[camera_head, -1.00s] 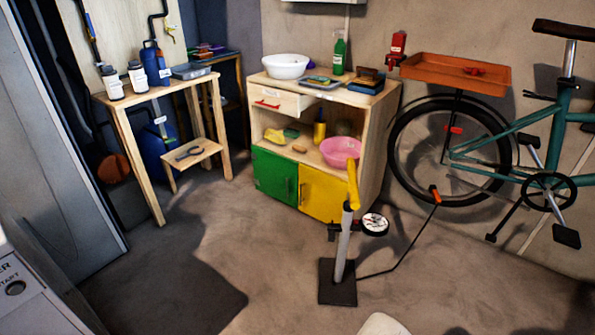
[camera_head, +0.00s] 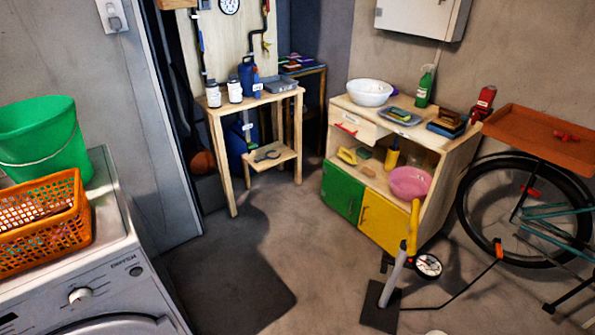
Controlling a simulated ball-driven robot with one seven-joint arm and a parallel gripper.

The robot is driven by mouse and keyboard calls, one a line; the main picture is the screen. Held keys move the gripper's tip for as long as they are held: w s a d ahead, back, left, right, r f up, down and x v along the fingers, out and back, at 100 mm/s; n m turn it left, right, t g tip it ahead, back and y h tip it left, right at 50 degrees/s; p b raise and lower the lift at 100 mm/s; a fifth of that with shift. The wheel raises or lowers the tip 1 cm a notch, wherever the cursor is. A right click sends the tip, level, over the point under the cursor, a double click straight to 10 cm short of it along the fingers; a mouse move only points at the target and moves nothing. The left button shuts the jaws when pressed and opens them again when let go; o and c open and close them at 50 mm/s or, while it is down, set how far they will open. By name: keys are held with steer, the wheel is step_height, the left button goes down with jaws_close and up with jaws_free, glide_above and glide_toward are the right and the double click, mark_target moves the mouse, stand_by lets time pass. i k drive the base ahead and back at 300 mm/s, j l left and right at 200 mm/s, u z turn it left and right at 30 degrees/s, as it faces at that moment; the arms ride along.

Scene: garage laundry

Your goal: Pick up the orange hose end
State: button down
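The orange hose end (camera_head: 498,249) is at the tip of the thin black hose (camera_head: 462,291), in front of the bicycle's black wheel (camera_head: 520,210). I cannot tell whether it touches the wheel. The hose leads back to a floor pump (camera_head: 396,275) with a yellow handle (camera_head: 413,229), a round dial gauge (camera_head: 428,265) and a dark square base (camera_head: 380,308) on the floor. My gripper is not in view.
A washing machine (camera_head: 100,285) at left bears an orange basket (camera_head: 38,235) and a green bucket (camera_head: 45,135). A wooden cabinet (camera_head: 440,190) stands behind the pump and a small workbench (camera_head: 225,150) further left. The concrete floor (camera_head: 320,270) between is clear.

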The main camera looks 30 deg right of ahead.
mark_target(496, 242)
steer(key=z, duration=1.9)
